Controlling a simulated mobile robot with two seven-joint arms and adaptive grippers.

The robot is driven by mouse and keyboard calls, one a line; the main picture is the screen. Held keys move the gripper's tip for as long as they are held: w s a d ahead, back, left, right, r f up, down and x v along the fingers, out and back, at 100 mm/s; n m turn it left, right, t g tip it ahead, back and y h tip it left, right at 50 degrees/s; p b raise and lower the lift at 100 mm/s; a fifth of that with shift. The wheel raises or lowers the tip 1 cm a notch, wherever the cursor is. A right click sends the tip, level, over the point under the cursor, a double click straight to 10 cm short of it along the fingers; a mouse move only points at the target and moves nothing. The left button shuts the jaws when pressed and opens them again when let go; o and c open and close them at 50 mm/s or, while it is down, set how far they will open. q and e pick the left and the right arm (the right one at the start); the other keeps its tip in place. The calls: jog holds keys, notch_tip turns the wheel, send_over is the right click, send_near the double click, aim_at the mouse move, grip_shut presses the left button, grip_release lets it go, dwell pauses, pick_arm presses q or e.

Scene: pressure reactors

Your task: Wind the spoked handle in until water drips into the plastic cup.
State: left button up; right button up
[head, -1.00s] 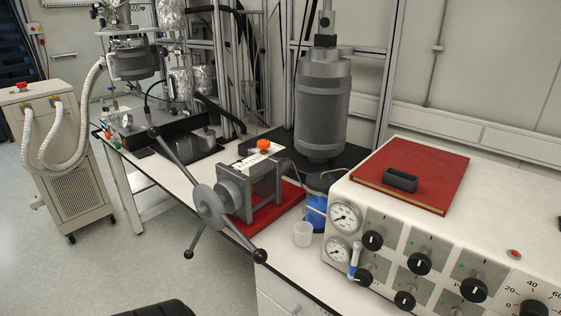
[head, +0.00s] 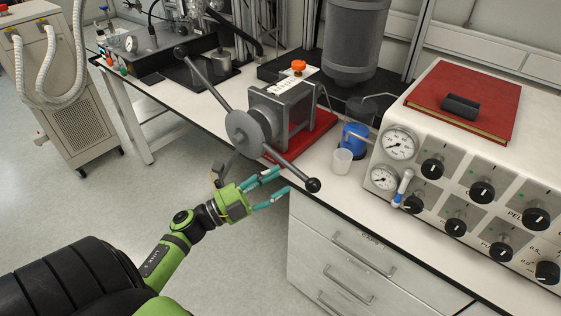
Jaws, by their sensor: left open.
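The spoked handle (head: 243,131) is a grey hub with long rods ending in dark knobs, on the front of a grey press (head: 287,103) on a red base. A third is mostly hidden behind my gripper. The translucent plastic cup (head: 342,161) stands upright on the table, right of the press; I cannot tell whether it holds water. My left gripper (head: 279,186) is open, its teal fingers just below the lower-right rod; contact cannot be told. My right gripper is out of view.
A control box (head: 470,150) with gauges and knobs stands right of the cup, with a red book (head: 467,95) on top. A blue-bodied part (head: 355,139) is behind the cup. White drawers (head: 345,265) are under the table edge.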

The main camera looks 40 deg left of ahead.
aim_at(294, 170)
pick_arm(q)
jog(key=p+x, duration=0.1)
jog(key=x, duration=0.4)
jog(key=shift+w+d+r+p, duration=0.1)
jog(key=shift+w+p, duration=0.2)
jog(key=shift+p, duration=0.05)
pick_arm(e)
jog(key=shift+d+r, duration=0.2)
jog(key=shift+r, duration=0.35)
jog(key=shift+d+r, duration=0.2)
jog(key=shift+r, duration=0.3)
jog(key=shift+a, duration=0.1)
pick_arm(q)
grip_shut()
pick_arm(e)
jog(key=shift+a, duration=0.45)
